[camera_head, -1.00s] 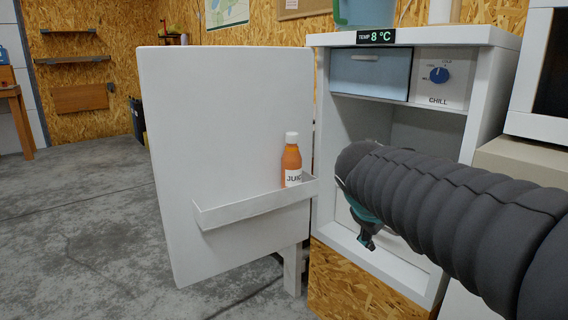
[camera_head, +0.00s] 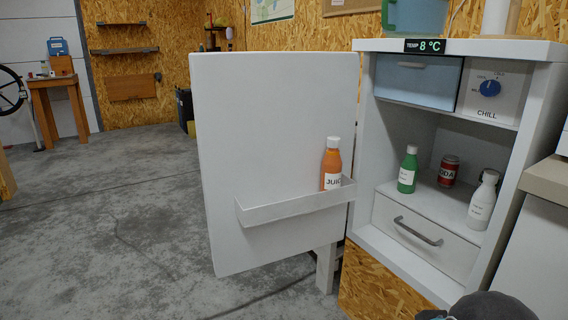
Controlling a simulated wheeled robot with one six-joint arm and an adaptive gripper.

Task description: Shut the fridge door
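The fridge (camera_head: 545,130) stands at the right with its front open. Its white door (camera_head: 270,120) is swung wide open to the left, inner face toward me. A door shelf (camera_head: 290,208) holds an orange juice bottle (camera_head: 332,165). Only a dark piece of my arm shows at the bottom right edge. My gripper's fingers are not visible.
A blue upper compartment (camera_head: 418,80) and a chill dial (camera_head: 490,88) are in the fridge top. A chipboard base (camera_head: 385,285) is under it. Concrete floor (camera_head: 120,230) lies clear to the left of the door. A wooden table (camera_head: 55,85) stands at the far left.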

